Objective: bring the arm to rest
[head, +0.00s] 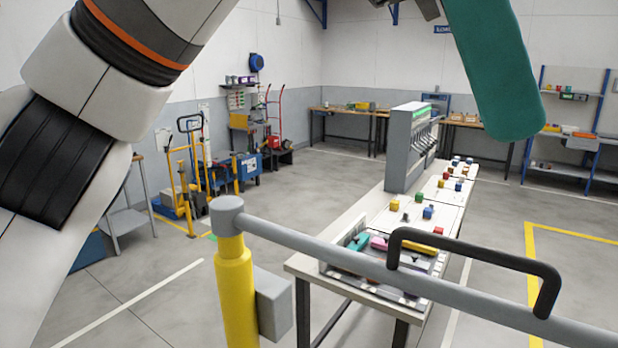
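My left arm comes in large from the left and leaves through the top edge. A dark grey piece of my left gripper (425,8) shows at the top edge, mostly cut off, so its fingertips and what lies between them are hidden. Right beside it a long teal thing with a rounded end (495,75) hangs down from the top edge, close to the camera. I cannot tell whether the gripper holds it. My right gripper is not in view.
A grey rail (330,247) with a black handle (475,255) crosses in front, on a yellow post (236,290). Behind it a long bench (310,268) carries a tray with teal and pink items and several coloured blocks. Trolleys (195,170) stand left.

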